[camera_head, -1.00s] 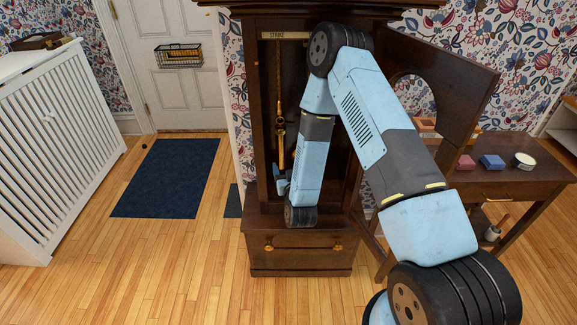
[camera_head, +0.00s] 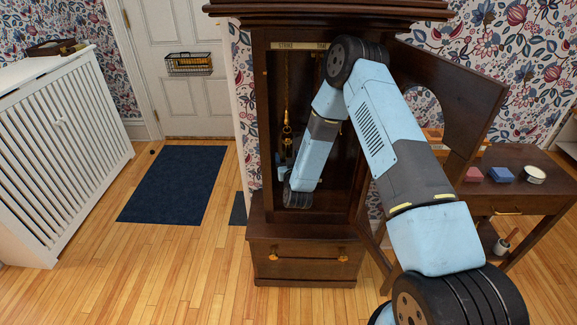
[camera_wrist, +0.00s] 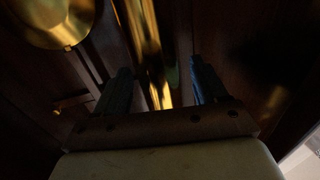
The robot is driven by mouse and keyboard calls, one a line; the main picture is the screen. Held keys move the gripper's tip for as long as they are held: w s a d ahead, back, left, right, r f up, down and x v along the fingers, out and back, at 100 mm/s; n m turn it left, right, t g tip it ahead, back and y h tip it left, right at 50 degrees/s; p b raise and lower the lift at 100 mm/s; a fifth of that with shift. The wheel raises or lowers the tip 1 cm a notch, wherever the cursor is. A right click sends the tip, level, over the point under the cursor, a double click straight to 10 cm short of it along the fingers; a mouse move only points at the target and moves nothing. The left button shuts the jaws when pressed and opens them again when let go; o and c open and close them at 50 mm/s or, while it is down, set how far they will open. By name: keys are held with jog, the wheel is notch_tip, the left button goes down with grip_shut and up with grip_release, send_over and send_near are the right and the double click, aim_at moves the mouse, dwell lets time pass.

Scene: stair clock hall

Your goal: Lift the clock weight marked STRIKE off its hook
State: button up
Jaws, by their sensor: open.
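The STRIKE label (camera_head: 287,46) is on the left of the plate across the top of the open clock case. Below it a brass chain (camera_head: 287,95) runs down to a brass hook or pulley piece (camera_head: 287,131). My gripper (camera_head: 283,168) is inside the case just below that piece, partly hidden by my wrist. In the wrist view my gripper (camera_wrist: 161,75) is open, and a shiny brass cylinder (camera_wrist: 140,28) shows between its two dark fingers. I cannot tell whether the fingers touch it. Its marking cannot be read.
A round brass disc (camera_wrist: 55,18) is close by at upper left in the wrist view. The case door (camera_head: 478,100) stands open at the right. A side table (camera_head: 515,185) holds small blocks and a round tin. Open floor with a dark mat (camera_head: 175,184) lies left.

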jog(key=shift+w+a, duration=0.15)
jog(key=shift+w, duration=0.8)
jog(key=shift+c, duration=0.2)
grip_shut()
dwell(0.8)
